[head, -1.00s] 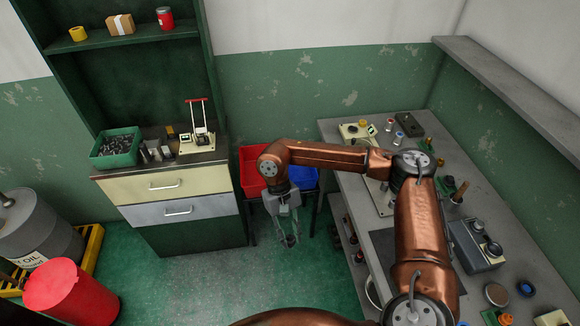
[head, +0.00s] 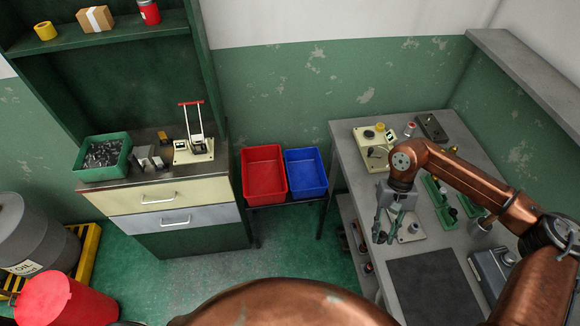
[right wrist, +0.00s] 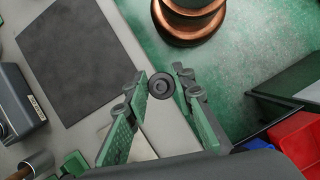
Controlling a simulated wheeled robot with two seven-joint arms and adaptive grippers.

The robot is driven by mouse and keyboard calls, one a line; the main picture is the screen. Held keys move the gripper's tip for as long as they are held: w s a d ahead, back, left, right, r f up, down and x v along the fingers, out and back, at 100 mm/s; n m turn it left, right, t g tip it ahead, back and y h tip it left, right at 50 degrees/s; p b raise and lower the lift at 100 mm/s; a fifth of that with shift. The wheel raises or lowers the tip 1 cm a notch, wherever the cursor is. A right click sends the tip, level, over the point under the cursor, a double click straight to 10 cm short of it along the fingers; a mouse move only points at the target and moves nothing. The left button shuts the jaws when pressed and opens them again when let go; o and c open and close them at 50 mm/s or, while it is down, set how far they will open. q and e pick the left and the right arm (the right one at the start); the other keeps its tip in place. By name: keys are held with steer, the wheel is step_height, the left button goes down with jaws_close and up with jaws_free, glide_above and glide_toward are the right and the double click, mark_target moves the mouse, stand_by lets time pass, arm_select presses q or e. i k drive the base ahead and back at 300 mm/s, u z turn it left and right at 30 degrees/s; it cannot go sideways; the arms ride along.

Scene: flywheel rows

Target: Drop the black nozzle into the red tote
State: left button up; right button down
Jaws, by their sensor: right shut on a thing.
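My right gripper (head: 386,233) hangs over the left edge of the workbench, fingers pointing down. In the right wrist view its fingertips (right wrist: 161,88) are closed on a small round black piece, the black nozzle (right wrist: 161,89). The nozzle is too small to make out clearly in the head view. The red tote (head: 264,172) stands left of the gripper, beyond the bench's edge, and looks empty. A corner of it shows at the lower right of the right wrist view (right wrist: 298,143). My left gripper is not in view.
A blue tote (head: 306,172) stands right beside the red one on a low dark stand. The workbench (head: 350,150) holds fixtures, green trays and a dark mat (head: 434,288). A drawer cabinet (head: 165,200) stands left of the totes. Green floor lies open in front.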

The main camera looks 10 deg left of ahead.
mark_target(273, 175)
steer(key=u, duration=0.05)
steer(key=i, duration=0.75)
steer(key=u, duration=1)
steer(key=i, duration=0.6)
steer(key=u, duration=0.6)
